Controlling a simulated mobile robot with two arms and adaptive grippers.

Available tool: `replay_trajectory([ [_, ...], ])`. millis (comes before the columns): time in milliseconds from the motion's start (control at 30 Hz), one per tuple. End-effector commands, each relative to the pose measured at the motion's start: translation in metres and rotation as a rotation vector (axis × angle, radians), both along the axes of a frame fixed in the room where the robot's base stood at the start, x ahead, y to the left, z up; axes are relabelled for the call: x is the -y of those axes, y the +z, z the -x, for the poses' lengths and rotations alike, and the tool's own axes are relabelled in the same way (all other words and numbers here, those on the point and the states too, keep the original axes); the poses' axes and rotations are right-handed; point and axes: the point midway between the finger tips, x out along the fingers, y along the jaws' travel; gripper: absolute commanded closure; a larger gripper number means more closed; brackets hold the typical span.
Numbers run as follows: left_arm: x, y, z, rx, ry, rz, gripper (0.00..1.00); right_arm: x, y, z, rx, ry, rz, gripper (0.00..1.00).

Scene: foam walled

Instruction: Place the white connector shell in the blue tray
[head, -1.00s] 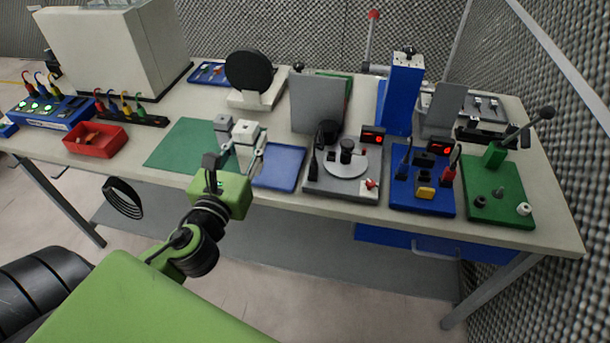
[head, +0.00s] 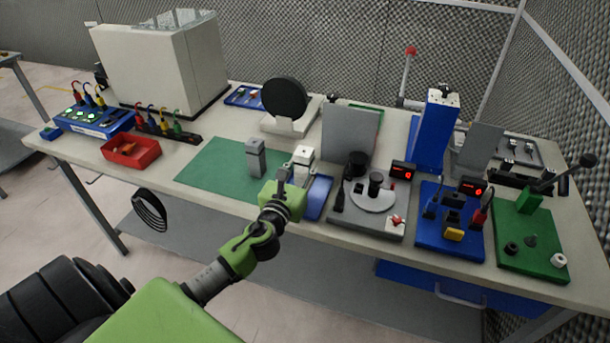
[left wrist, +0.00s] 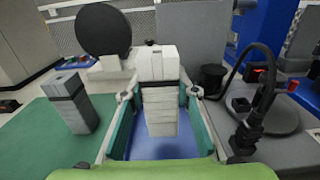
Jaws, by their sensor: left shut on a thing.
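My left gripper (left wrist: 160,92) is shut on the white connector shell (left wrist: 158,62), a pale upright block with grey bands, and holds it over the blue tray (left wrist: 178,146). In the head view the shell (head: 303,156) shows above my gripper (head: 292,174), with the tray (head: 318,198) partly hidden behind the hand. I cannot tell whether the shell's base touches the tray. A similar grey shell (left wrist: 72,102) stands upright on the green mat (left wrist: 30,130), left of the gripper; it also shows in the head view (head: 256,158). My right gripper is not in view.
Right of the tray is a grey fixture (head: 368,222) with a round plate and a black cable. A black disc on a white stand (head: 284,98) and a grey panel (head: 350,135) stand behind. A red bin (head: 130,152) is at left. The green mat's left part is clear.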

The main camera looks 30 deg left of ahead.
Motion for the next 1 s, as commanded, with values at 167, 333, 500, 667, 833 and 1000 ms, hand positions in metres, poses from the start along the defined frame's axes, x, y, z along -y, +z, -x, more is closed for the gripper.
replay_trajectory([
  [167, -0.001, -0.021, -0.007, -0.002, 0.001, 0.003, 0.99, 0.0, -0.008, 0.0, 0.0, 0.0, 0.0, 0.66],
  [333, -0.001, -0.038, -0.007, 0.0, 0.0, 0.002, 0.99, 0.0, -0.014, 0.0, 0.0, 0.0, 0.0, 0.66],
  [500, -0.001, -0.037, -0.007, 0.001, -0.001, -0.001, 0.99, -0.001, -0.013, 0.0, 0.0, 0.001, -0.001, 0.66],
  [667, -0.001, -0.039, -0.006, 0.001, -0.001, -0.001, 0.99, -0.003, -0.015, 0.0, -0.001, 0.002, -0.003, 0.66],
  [833, -0.001, -0.041, -0.006, -0.001, -0.001, -0.001, 0.55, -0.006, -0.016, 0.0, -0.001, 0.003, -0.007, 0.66],
  [1000, -0.001, -0.041, -0.006, -0.001, -0.001, -0.001, 0.55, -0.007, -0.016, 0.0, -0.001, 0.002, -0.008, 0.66],
])
